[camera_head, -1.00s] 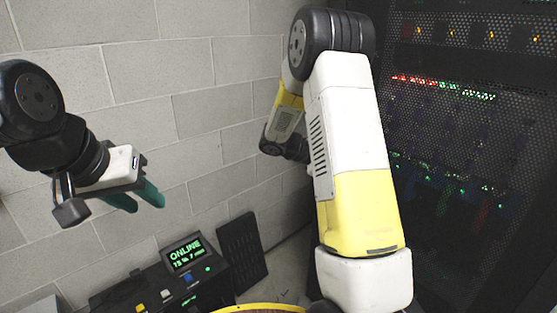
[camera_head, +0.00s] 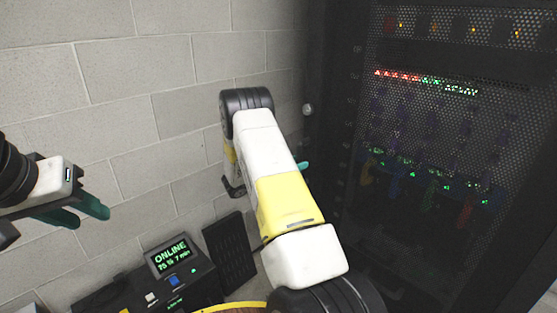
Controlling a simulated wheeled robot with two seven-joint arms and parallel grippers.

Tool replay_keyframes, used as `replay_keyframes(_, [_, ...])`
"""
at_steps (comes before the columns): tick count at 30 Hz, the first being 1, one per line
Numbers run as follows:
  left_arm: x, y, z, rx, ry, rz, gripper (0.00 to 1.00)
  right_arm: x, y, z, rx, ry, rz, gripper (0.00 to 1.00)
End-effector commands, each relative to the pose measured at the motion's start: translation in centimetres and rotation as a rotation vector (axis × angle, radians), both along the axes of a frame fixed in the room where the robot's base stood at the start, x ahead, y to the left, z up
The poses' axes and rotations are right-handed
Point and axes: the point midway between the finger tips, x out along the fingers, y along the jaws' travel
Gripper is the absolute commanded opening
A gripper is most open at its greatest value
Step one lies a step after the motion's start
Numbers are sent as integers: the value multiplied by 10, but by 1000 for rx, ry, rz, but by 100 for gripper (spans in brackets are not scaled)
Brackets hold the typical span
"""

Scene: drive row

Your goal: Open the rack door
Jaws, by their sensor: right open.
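The rack door (camera_head: 455,130) is a dark perforated panel filling the right side of the view; lights and coloured cables show through it. It looks shut. A small pale round knob (camera_head: 308,109) shows at the rack's left edge. My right arm reaches up across the middle, left of the door. My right gripper (camera_head: 303,165) is mostly hidden behind that arm; only a teal fingertip shows, below the knob and apart from it in the picture. My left gripper (camera_head: 88,216) is at the far left, away from the rack, with its two teal fingers apart and empty.
A black console (camera_head: 200,284) with a green "ONLINE" screen (camera_head: 170,254) and buttons stands at the lower left. A dark slatted panel (camera_head: 230,252) stands beside it. A grey block wall (camera_head: 130,130) is behind. A yellow-rimmed round thing shows at the bottom edge.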

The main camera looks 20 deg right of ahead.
Motion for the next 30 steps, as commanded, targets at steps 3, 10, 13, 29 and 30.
replay_keyframes(3, [0,0,0,0,0,0,36,2,-10,0,1,-1,0,44])
replay_keyframes(10, [0,0,0,0,0,0,36,3,-15,0,1,-1,1,44])
replay_keyframes(13, [0,0,0,0,0,0,36,3,-15,0,1,-1,0,44])
replay_keyframes(29, [0,0,0,0,0,0,36,3,-14,0,1,-1,1,0])
replay_keyframes(30, [0,0,0,0,0,0,36,3,-14,0,1,-1,1,0])
